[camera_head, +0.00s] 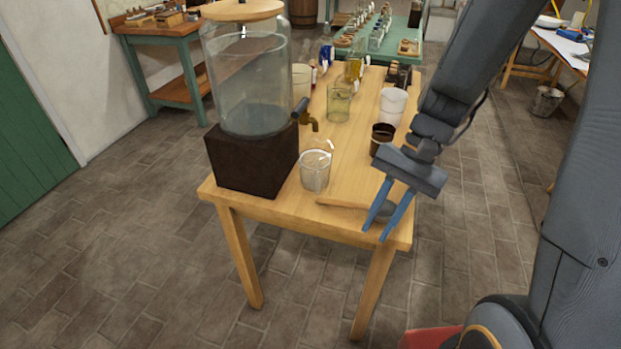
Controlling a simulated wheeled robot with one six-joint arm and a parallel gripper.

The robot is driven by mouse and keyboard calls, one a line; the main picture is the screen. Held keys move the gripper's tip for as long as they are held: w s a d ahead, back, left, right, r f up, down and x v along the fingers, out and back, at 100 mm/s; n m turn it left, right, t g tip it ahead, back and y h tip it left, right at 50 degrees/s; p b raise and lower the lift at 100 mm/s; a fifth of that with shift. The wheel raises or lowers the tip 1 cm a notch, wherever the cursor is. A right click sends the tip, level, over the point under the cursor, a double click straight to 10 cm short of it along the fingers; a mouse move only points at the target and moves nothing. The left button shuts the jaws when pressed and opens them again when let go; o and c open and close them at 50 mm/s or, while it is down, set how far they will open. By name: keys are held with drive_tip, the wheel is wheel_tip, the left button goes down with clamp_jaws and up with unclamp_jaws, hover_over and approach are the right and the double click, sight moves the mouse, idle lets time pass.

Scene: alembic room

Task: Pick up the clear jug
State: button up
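The clear jug (315,171) stands upright on the wooden table (284,206), near its front edge. It sits below the brass tap (309,123) of the big glass dispenser (247,85), which rests on a dark block (250,160). My gripper (388,220) is open and points down over the table's front right corner. It is to the right of the jug and apart from it, with nothing visible between its blue fingers.
A dark brown cup (381,138), a white cup (392,105) and a greenish glass (339,103) stand farther back. Several bottles stand behind them. Open floor lies in front of the table.

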sight(318, 193)
drive_tip(key=w+a+f+m+y+b, duration=0.1)
drive_tip(key=w+m+y, duration=0.1)
drive_tip(key=w+a+f+m+y+b, duration=0.1)
drive_tip(key=w+a+m+y+b, duration=0.1)
drive_tip(key=w+y, duration=0.1)
drive_tip(key=w+a+f+m+y+b, duration=0.1)
drive_tip(key=w+f+m+y, duration=0.1)
drive_tip(key=shift+w+a+g+y, duration=0.25)
drive_tip(key=shift+a+g+y, duration=0.05)
drive_tip(key=shift+a, duration=0.05)
drive_tip(key=w+m+t+y+b, duration=0.1)
drive_tip(key=w+y, duration=0.1)
drive_tip(key=w, duration=0.1)
drive_tip(key=w+d+m+t+y+b, duration=0.1)
drive_tip(key=w+m, duration=0.1)
drive_tip(key=w, duration=0.1)
drive_tip(key=w+m+t+y+b, duration=0.1)
drive_tip(key=w+y, duration=0.1)
drive_tip(key=w, duration=0.1)
drive_tip(key=shift+d+f+m+y, duration=0.15)
drive_tip(key=shift+m+y, duration=0.15)
drive_tip(key=shift+a, duration=0.2)
drive_tip(key=a, duration=0.2)
drive_tip(key=a+p, duration=0.1)
drive_tip(key=a, duration=0.3)
drive_tip(key=shift+s+r, duration=0.25)
drive_tip(key=shift+s, duration=0.1)
drive_tip(key=shift+a+t+p, duration=0.3)
drive_tip(key=shift+a+t, duration=0.1)
drive_tip(key=shift+a, duration=0.25)
